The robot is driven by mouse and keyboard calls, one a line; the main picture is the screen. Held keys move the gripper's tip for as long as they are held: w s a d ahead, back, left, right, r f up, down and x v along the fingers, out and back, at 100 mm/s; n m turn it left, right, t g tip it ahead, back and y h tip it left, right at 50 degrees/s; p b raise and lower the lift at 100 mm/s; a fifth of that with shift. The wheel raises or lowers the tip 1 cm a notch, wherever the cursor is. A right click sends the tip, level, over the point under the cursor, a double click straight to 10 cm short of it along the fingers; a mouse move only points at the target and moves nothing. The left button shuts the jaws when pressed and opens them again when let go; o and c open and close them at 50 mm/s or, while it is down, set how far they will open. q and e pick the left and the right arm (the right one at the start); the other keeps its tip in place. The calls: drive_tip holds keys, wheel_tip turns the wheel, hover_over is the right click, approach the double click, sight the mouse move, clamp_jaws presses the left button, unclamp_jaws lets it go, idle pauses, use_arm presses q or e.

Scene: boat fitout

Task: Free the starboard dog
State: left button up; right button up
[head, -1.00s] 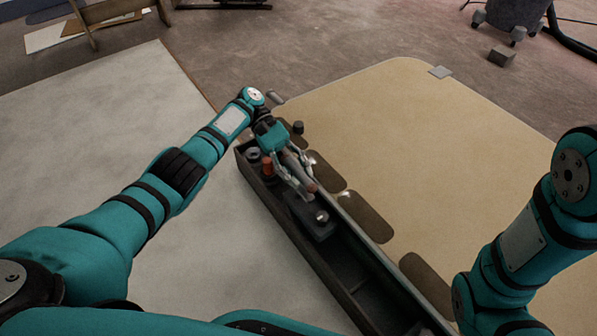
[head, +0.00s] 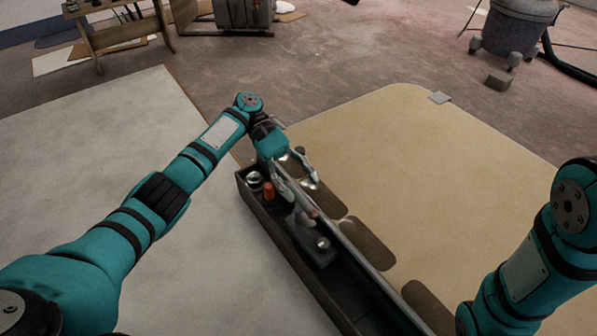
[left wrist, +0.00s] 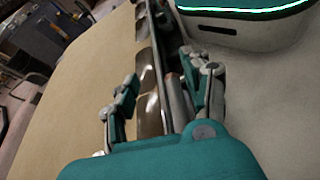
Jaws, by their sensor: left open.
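My left gripper (head: 308,194) is open, its fingers spread above the long dark tray. It also shows open in the left wrist view (left wrist: 163,95), with nothing clearly held between the fingers. Just below the fingertips in the head view is a grey lever with a brownish tip (head: 314,213), partly hidden by a finger. It stands by a dark block with a round metal knob (head: 322,242) in the tray. I cannot tell whether this lever is the starboard dog, or whether a finger touches it. My right gripper is out of view; only part of that arm shows.
The dark tray (head: 345,307) also holds an orange-red cylinder (head: 268,191) and a silver round piece (head: 253,179). A beige panel (head: 420,160) with dark rounded patches lies to its right. A pale flat surface (head: 90,150) lies left. A wheeled bin (head: 503,30) stands far back.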

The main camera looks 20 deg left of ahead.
use_arm(q)
drive_tip(key=shift+r, duration=1.7)
drive_tip(key=shift+d, duration=0.1)
